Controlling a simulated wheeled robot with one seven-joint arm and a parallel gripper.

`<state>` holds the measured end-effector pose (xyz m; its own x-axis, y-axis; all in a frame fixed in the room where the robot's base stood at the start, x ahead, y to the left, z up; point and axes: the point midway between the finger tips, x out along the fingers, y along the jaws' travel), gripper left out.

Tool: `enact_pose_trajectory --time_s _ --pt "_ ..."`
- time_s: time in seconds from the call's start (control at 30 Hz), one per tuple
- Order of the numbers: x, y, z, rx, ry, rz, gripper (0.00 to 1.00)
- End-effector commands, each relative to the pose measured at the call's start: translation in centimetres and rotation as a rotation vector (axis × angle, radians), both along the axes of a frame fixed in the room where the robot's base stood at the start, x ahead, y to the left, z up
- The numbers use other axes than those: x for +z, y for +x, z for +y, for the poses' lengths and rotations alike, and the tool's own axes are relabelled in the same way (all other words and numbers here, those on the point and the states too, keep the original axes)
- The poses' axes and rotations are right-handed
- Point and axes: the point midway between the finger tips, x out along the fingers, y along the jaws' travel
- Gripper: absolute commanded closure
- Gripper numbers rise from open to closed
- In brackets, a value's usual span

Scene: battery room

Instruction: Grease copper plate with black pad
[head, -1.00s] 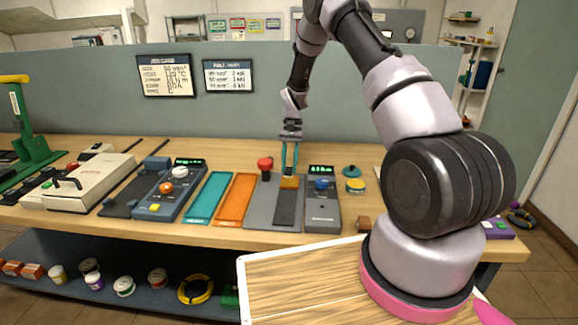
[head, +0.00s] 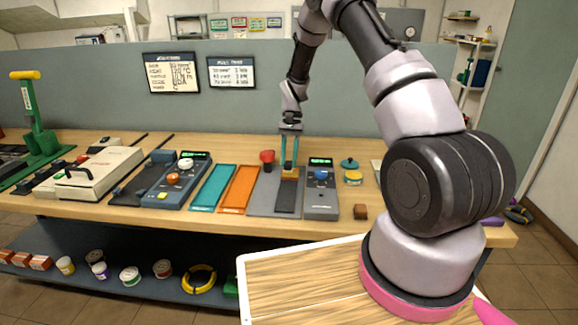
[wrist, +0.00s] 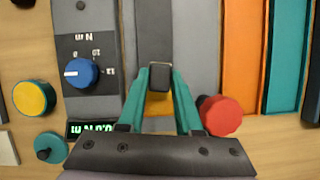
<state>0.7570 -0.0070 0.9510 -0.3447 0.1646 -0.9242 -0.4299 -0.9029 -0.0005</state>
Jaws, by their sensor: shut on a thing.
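My gripper (wrist: 159,88) points down over the grey board (head: 262,196) and is shut on a small black block (wrist: 160,76), which looks like the black pad. It is clearest in the wrist view, between the teal fingertips. A yellow-copper piece (wrist: 157,104) shows just below the block in that view. In the head view this piece (head: 289,173) sits at the far end of a dark strip (head: 286,196) on the board. It may be the copper plate. I cannot tell whether the block touches it.
A red knob (wrist: 221,116) stands close beside the fingers. A grey meter (head: 321,191) with a blue dial is on the strip's other side. Orange (head: 238,189) and teal (head: 212,189) trays lie left. A yellow-topped tin (head: 353,178) and small brown block (head: 360,211) are right.

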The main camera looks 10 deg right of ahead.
Motion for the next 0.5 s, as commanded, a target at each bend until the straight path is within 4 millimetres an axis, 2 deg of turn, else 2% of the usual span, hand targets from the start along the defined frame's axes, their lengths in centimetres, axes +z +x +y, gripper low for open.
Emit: enact_pose_trajectory --time_s 0.5 --pt "4.6 -0.7 0.5 -0.002 0.0 0.0 1.0"
